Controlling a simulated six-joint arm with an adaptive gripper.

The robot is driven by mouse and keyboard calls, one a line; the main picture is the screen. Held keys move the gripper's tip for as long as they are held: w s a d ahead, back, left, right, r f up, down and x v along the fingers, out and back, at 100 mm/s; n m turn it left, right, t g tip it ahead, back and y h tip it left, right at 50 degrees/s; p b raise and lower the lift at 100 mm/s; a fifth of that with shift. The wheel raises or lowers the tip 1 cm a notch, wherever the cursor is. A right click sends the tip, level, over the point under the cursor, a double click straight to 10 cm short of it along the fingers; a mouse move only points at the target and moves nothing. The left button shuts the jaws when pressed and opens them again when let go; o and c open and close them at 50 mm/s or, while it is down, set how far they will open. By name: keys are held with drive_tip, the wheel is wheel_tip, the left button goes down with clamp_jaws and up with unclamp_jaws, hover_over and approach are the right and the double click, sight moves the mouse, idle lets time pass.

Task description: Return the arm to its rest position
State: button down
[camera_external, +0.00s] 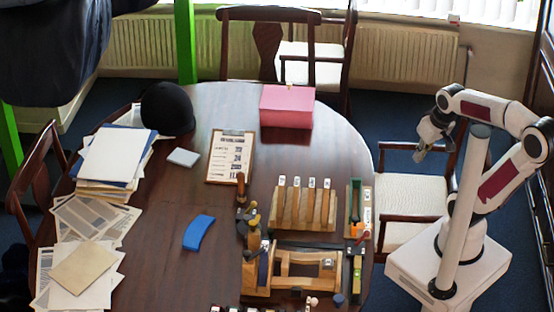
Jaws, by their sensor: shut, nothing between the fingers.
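My gripper (420,155) is at the upper right, raised beside the table's right edge and above a chair. It is shut and empty, and its fingers point down and to the left. It is clear of the table and touches nothing that I can see. My arm is folded up over its white base at the right.
The wooden table (190,220) holds a wooden rack (304,208), a wooden frame (290,270), a blue curved piece (198,232), a pink box (287,106), a clipboard (230,157), a black helmet (167,108) and papers (112,155). A chair (412,200) stands below my gripper.

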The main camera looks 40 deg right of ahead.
drive_tip(key=a+r, duration=0.1)
drive_tip(key=s+a+r+n+t, duration=0.1)
drive_tip(key=r, duration=0.1)
drive_tip(key=shift+t, duration=0.3)
drive_tip(key=shift+a, duration=0.1)
idle(1.9)
